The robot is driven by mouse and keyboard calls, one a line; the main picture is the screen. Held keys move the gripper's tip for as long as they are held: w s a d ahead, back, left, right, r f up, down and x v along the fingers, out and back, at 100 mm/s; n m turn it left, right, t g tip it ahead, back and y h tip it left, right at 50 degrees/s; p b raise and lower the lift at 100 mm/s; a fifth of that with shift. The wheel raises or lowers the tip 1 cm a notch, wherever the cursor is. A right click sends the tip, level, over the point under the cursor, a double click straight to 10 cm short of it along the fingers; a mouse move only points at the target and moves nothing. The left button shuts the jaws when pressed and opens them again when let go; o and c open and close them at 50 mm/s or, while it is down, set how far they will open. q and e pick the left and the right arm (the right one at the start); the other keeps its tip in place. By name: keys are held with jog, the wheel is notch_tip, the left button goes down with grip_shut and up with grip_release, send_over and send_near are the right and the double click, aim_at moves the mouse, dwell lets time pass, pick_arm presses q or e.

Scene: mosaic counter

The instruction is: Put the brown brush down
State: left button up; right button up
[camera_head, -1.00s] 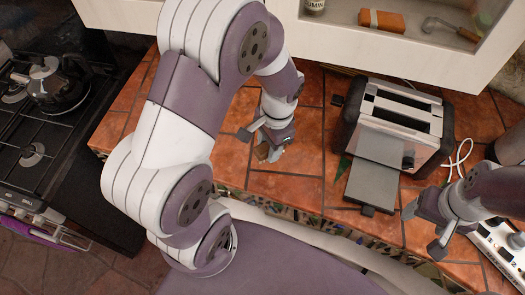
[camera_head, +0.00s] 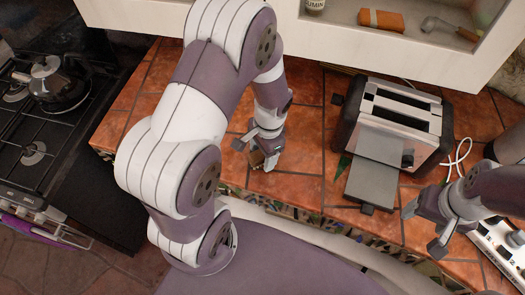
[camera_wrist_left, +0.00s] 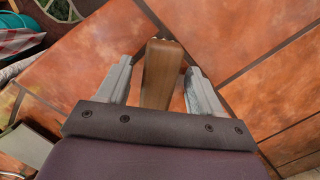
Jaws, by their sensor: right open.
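The brown brush shows as a wooden block-like piece (camera_wrist_left: 161,78) between the fingers of my left gripper (camera_wrist_left: 160,85) in the left wrist view. A narrow gap shows on each side of it, so the fingers are open around it. In the head view my left gripper (camera_head: 255,154) is low over the orange tiled counter (camera_head: 295,188), left of the toaster, and a small part of the brush (camera_head: 257,158) shows between its fingers. The brush's lower part is hidden, so I cannot tell how it meets the tiles. My right gripper (camera_head: 422,230) is open and empty at the right.
A toaster (camera_head: 432,140) with a grey plate in front stands right of my left gripper. A stove (camera_head: 30,150) with a kettle (camera_head: 60,85) is at the left. A white shelf (camera_head: 410,65) overhangs the back. Bare tiles lie between gripper and toaster.

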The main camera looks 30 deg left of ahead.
pick_arm(q)
jog(key=shift+r, duration=0.15)
notch_tip(320, 180, up, 12)
jog(key=w, duration=0.1)
jog(key=s+d+n+t, duration=0.1)
jog(key=n, duration=0.1)
jog(key=s+n, duration=0.2)
jog(key=s+d+f+n+t, duration=0.1)
jog(key=s+n, duration=0.1)
jog(key=shift+s+d+t+h, duration=0.1)
jog(key=shift+d+t+h, duration=0.2)
jog(key=shift+h, duration=0.1)
dwell(0.8)
